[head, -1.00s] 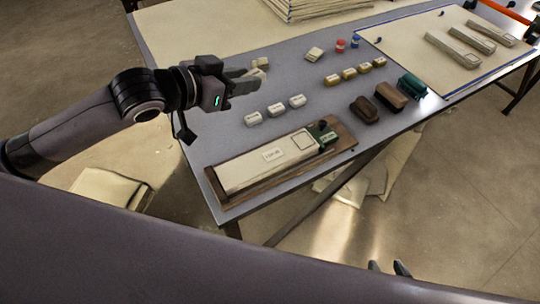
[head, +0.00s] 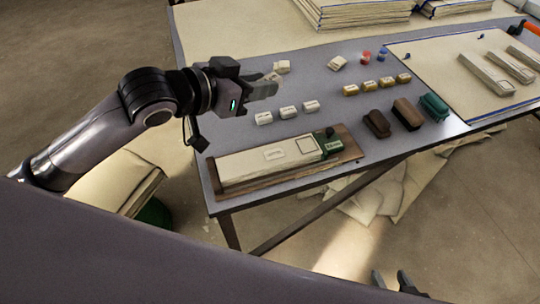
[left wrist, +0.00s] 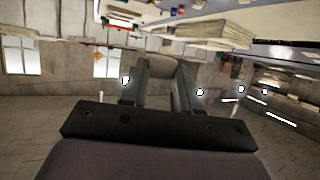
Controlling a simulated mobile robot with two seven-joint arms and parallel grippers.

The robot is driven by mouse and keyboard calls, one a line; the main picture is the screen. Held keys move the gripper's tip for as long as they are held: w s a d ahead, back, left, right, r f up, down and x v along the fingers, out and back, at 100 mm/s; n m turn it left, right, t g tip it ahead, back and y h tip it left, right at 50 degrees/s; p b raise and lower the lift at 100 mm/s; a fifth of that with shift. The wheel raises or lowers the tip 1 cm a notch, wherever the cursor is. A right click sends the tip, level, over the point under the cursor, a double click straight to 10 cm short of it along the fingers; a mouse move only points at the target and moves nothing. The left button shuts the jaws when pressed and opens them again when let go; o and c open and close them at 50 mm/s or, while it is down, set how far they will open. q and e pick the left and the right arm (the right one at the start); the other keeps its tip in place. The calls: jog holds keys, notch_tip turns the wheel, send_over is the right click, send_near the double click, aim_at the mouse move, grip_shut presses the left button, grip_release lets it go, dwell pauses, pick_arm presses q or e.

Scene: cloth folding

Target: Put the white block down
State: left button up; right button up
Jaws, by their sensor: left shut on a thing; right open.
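In the head view only a small part of the held block (head: 273,76) shows behind the fingers. The gripper is above the left part of the grey table (head: 225,135); the height of the block over it is hard to tell. Another white block (head: 282,67) shows just beyond the fingertips. My right gripper (head: 393,283) is open at the bottom edge, in front of the table, with only its fingers showing.
White blocks (head: 288,113) stand in a row nearer than my left gripper. A wooden tray (head: 235,190) holds a long pale box at the front edge.

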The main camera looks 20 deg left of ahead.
pick_arm(q)
jog(key=b, duration=0.3)
send_over(261, 161)
notch_tip(261, 161, down, 15)
jog(key=shift+f, duration=0.55)
jog(key=shift+s+f, duration=0.1)
jog(key=shift+f, duration=1.85)
jog(key=shift+f, duration=0.15)
jog(key=o, duration=1)
